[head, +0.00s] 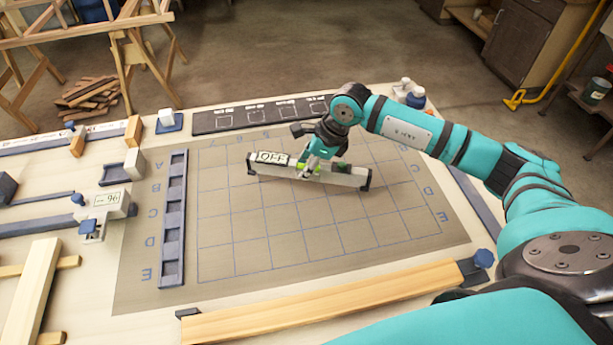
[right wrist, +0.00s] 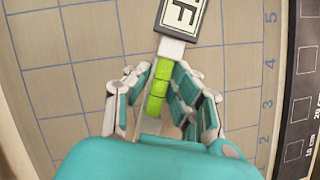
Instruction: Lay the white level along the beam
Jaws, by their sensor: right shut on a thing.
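The white level (head: 345,179) is a long bar with black end caps, a display reading OFF at its left end and a bright green vial in the middle. My right gripper (head: 312,167) is shut on the level near its middle, over the far part of the gridded mat. In the right wrist view the fingers (right wrist: 160,88) flank the green vial, and the level (right wrist: 171,48) runs up to the display, cut off at the top. The wooden beam (head: 320,304) lies along the front of the table, nearer than the level and apart from it. My left gripper is out of view.
The gridded mat (head: 235,235) is clear between level and beam. A dark slotted tray (head: 173,225) lies at its left, with a gauge reading 96 (head: 107,201) beyond. A blue knob (head: 484,258) is at the beam's right end.

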